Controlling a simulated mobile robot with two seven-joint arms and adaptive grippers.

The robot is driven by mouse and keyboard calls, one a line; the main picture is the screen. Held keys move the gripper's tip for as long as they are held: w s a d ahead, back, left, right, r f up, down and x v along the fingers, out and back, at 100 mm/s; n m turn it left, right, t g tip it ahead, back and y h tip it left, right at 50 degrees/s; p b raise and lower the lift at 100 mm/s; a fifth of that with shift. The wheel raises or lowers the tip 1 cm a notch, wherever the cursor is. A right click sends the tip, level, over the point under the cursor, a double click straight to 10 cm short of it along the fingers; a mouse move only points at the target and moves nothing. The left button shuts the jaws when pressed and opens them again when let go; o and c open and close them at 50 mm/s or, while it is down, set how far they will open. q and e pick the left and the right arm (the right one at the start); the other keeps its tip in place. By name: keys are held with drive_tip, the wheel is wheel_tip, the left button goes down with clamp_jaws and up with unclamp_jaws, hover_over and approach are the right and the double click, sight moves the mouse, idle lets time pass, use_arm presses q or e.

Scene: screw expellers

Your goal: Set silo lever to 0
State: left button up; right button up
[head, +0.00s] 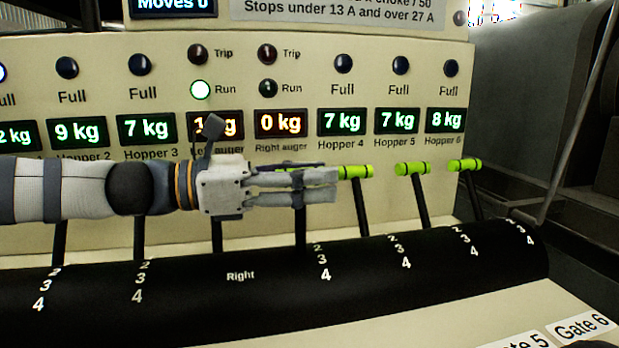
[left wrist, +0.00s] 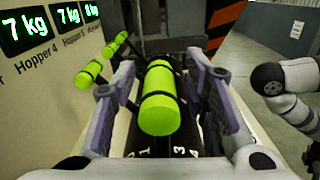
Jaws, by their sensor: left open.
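My left gripper (head: 338,187) comes in from the left in the head view, in front of the panel below the Right auger display. Its fingers are open. In the left wrist view, a lime-green lever grip (left wrist: 160,105) lies between the two open fingers (left wrist: 160,110), with gaps to both. In the head view the gripper hides this grip, and a dark lever stem (head: 301,232) shows below it. The slot scale (head: 322,260) beside it is marked 2, 3, 4. No label reading "silo" is visible.
Other green-topped levers stand to the right: Hopper 4 (head: 356,171), Hopper 5 (head: 413,168) and Hopper 6 (head: 465,164). More stems (head: 139,238) show at left below my arm. The panel (head: 100,225) stands close behind. A white arm link (left wrist: 298,75) shows at right in the wrist view.

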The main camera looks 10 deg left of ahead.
use_arm(q)
clamp_jaws()
drive_tip(key=shift+w+a+n+p, duration=0.25)
drive_tip(key=shift+w+n, duration=0.1)
drive_tip(key=shift+w, duration=0.25)
drive_tip(key=shift+w+a+n+p, duration=0.1)
drive_tip(key=shift+w+a+n, duration=0.1)
drive_tip(key=shift+w+n, duration=0.3)
unclamp_jaws()
drive_tip(key=shift+f, duration=0.1)
drive_tip(key=v, duration=1.2)
